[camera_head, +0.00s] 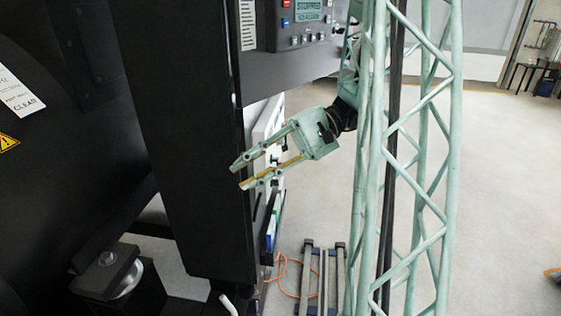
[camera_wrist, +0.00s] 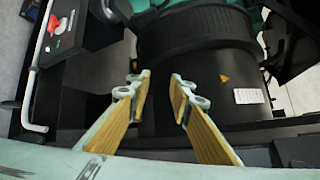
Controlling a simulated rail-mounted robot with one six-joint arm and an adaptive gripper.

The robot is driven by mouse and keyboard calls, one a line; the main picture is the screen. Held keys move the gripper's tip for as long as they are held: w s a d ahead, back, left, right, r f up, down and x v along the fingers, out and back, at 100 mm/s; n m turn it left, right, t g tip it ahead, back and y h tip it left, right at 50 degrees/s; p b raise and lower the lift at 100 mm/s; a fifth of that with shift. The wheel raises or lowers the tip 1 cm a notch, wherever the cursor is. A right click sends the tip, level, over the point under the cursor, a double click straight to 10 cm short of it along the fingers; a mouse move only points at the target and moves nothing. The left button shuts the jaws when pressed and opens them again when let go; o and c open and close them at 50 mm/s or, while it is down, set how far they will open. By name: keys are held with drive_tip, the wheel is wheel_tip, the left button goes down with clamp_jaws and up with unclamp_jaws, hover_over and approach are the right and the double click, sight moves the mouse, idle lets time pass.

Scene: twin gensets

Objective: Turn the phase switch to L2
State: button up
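I cannot make out the phase switch in either view. My gripper (camera_head: 239,176) is open and empty, reaching left in the head view, in front of the edge of a tall black cabinet (camera_head: 185,130). In the wrist view my gripper (camera_wrist: 161,84) shows two fingers with tan inner pads and a clear gap between them. Beyond them lies a black rounded generator housing (camera_wrist: 205,65). A control panel (camera_head: 303,18) with a screen reading "STOPPED" and red and blue buttons is at the top of the head view, above the gripper.
A green lattice column (camera_head: 425,150) stands right of the gripper. A red switch on a grey plate (camera_wrist: 62,22) shows at the wrist view's top left, beside a white rail (camera_wrist: 30,100). An orange cable (camera_head: 283,270) lies on the floor. Open floor (camera_head: 500,200) is at the right.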

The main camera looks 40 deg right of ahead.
drive_tip(key=w+d+f+m+t+p, duration=0.1)
drive_tip(key=d+f+m+t, duration=0.15)
drive_tip(key=d, duration=0.55)
drive_tip(key=d+f+m+t+p, duration=0.1)
drive_tip(key=d+t, duration=0.3)
drive_tip(key=d, duration=0.3)
drive_tip(key=m+t+h+p, duration=0.3)
drive_tip(key=m+t, duration=0.1)
approach(275, 159)
drive_tip(key=s+d+f, duration=0.1)
drive_tip(key=s+d, duration=0.3)
drive_tip(key=d, duration=0.1)
drive_tip(key=shift+w+a+f, duration=0.1)
drive_tip(key=shift+w+a, duration=0.1)
drive_tip(key=x, duration=1.3)
drive_tip(key=shift+w, duration=0.45)
drive_tip(key=shift+a, duration=0.1)
drive_tip(key=shift+c, duration=0.7)
clamp_jaws()
